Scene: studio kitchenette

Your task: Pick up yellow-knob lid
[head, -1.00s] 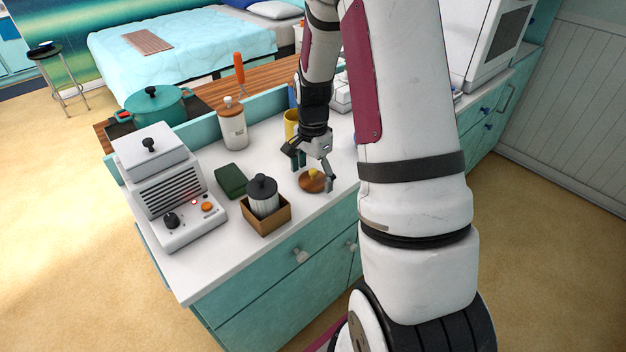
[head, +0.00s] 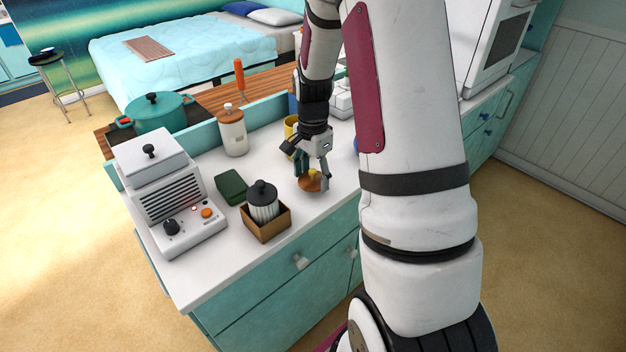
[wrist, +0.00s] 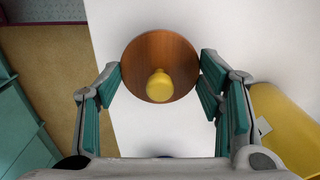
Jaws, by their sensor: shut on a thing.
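The yellow-knob lid is a round brown wooden disc (head: 307,185) with a yellow knob. In the wrist view its disc (wrist: 145,48) lies between my two fingers, with the yellow knob (wrist: 159,86) facing the camera. My gripper (head: 313,181) is shut on the lid, one finger at each side of its rim. The fingertips with green pads (wrist: 160,75) meet the disc's left and right edges in the wrist view. The lid is at or close to the white counter; I cannot tell whether there is a gap under it.
A yellow mug (head: 290,127) stands just behind my gripper and shows at the right in the wrist view (wrist: 285,125). A brown box (head: 267,228) holding a dark-lidded jar (head: 263,201), a green block (head: 231,185) and a white appliance (head: 170,205) are to the left.

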